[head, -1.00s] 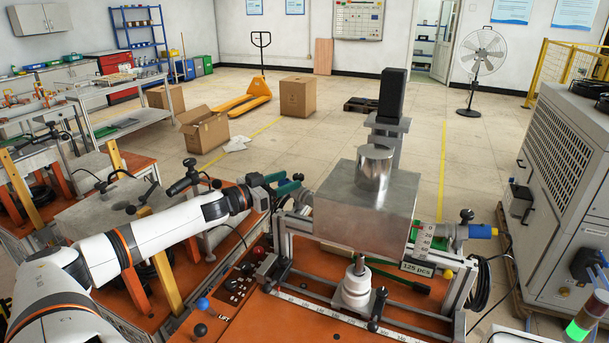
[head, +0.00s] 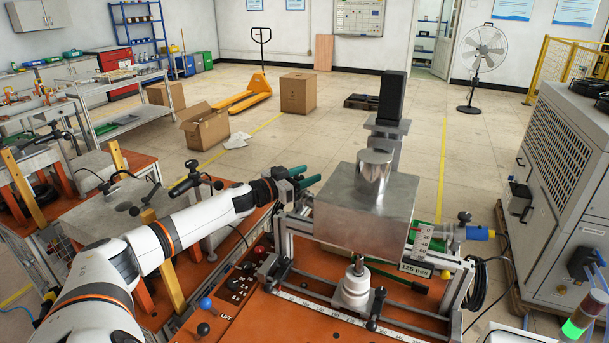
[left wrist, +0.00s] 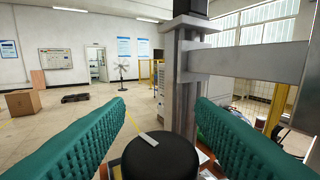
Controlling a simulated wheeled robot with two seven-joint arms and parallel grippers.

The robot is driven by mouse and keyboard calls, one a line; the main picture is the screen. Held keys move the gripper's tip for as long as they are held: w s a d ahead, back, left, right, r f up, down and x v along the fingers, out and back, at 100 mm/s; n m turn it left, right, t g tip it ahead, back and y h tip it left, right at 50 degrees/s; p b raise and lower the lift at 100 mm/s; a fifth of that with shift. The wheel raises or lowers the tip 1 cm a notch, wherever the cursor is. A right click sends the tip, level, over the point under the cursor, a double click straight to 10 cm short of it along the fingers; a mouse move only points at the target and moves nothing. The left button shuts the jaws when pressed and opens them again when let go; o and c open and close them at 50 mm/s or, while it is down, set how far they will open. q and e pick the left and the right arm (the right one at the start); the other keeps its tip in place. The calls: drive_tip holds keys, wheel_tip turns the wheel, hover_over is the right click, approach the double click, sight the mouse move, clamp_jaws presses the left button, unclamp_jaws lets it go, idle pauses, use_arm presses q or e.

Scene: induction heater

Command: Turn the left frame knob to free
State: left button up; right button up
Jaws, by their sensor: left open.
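My left gripper (head: 303,178) is at the left side of the frame, beside the metal block. Its two green fingers are open, and nothing is held between them. In the left wrist view the open fingers (left wrist: 161,112) spread to both sides, and a round black knob (left wrist: 160,158) with a pale pointer strip shows low between them. The knob is cut off by the bottom edge, and I cannot tell whether the fingers touch it. In the head view I cannot make out this knob near the gripper. My right gripper is not in view.
The metal block (head: 350,212) with a cylinder on top sits on the frame, with a dark post (head: 392,98) behind. Control knobs (head: 205,304) stand at the front left.

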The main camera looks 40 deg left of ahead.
use_arm(q)
drive_tip(key=c, duration=1)
